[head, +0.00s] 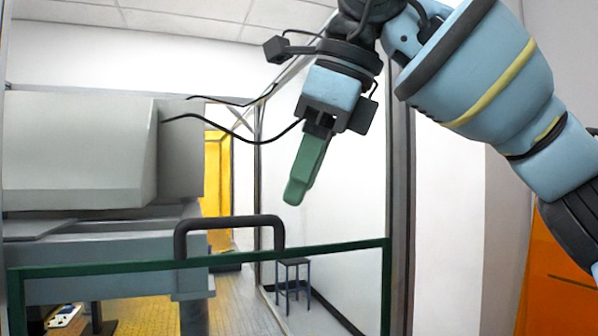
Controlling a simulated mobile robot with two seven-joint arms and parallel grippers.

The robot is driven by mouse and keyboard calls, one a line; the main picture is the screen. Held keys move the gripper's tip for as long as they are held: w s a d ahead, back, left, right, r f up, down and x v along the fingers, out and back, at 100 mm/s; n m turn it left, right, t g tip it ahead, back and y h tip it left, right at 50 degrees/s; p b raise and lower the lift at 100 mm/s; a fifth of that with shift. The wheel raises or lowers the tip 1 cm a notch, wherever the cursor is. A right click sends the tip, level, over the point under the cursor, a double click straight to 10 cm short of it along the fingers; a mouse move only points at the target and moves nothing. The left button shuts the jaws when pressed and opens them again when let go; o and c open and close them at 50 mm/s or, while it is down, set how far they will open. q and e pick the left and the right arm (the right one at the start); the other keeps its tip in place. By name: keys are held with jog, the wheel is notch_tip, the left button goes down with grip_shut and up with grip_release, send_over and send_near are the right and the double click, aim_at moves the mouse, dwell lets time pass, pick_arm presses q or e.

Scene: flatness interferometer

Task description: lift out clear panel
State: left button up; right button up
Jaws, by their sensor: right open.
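The clear panel has a dark green frame whose top bar (330,250) crosses the lower part of the head view. A dark, arched handle (230,222) stands up from this bar. The room shows through the clear area below the bar, and the panel's lower part is out of the picture. My right gripper (296,196) comes down from the upper right, with green fingers pointing down. It is open, empty and appears above and right of the handle, apart from it. The fingers overlap from this angle, so their gap is hard to see. My left gripper is out of view.
A large grey machine housing (80,150) on a grey-blue base fills the left side behind the panel. A dark upright post (400,180) stands to the right. A small stool (293,280) is visible farther back. Space around my right fingers looks clear.

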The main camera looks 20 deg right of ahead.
aim_at(283, 233)
jog(key=x, duration=0.7)
jog(key=shift+a+f, duration=0.15)
jog(key=shift+f, duration=0.2)
grip_shut()
jog(key=shift+r, duration=0.15)
dwell(0.5)
